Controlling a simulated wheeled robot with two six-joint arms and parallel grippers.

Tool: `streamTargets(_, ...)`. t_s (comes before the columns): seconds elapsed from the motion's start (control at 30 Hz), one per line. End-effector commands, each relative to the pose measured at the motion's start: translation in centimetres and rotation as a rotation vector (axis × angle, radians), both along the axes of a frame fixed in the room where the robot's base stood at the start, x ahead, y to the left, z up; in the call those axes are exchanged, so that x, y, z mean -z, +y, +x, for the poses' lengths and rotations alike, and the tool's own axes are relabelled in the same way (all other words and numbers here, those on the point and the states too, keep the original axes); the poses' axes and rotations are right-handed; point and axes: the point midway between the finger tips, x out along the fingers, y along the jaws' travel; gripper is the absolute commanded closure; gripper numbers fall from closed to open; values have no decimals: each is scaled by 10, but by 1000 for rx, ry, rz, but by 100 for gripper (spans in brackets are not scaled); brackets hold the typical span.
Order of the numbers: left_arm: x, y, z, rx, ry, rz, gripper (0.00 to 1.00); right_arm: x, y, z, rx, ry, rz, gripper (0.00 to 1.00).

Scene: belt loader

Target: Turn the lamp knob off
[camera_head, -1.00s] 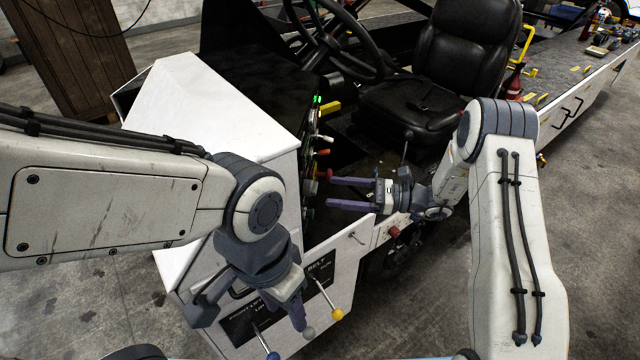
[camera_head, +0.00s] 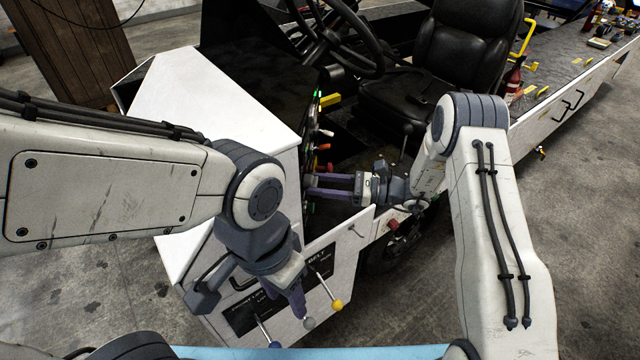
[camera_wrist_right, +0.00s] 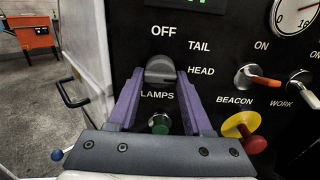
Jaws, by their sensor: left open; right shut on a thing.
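The lamp knob (camera_wrist_right: 160,70) is a grey round dial on the black panel, above the word LAMPS, with OFF, TAIL and HEAD marked around it. My right gripper (camera_wrist_right: 160,82) is shut on it, one purple finger at each side. The knob's pointer appears turned toward the HEAD side, but the fingers make this hard to judge. In the head view my right gripper (camera_head: 310,186) reaches left to the panel edge, and the knob itself is hidden. My left gripper (camera_head: 297,302) is open and points down, in front of the belt lever plate.
A green button (camera_wrist_right: 160,124) sits below the knob. To the right are the red-tipped beacon switch (camera_wrist_right: 262,78), the work switch (camera_wrist_right: 300,88) and a red knob on yellow (camera_wrist_right: 243,132). Levers with blue, grey and yellow (camera_head: 337,304) ends stand near my left gripper.

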Motion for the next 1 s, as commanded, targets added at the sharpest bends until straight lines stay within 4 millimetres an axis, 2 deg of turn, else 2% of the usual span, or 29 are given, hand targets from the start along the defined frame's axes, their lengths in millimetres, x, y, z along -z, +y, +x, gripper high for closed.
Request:
streamTargets(0.17,6,0,0,0,0,0,50,2,0,-1,-2,-28,-4,100)
streamTargets(0.37,23,0,0,1,0,0,50,4,0,-1,-3,-124,-19,100)
streamTargets(0.67,64,0,0,3,0,0,50,7,0,-1,-4,-380,-59,100)
streamTargets(1.0,120,0,0,3,0,0,50,8,0,-1,-5,-701,-110,100)
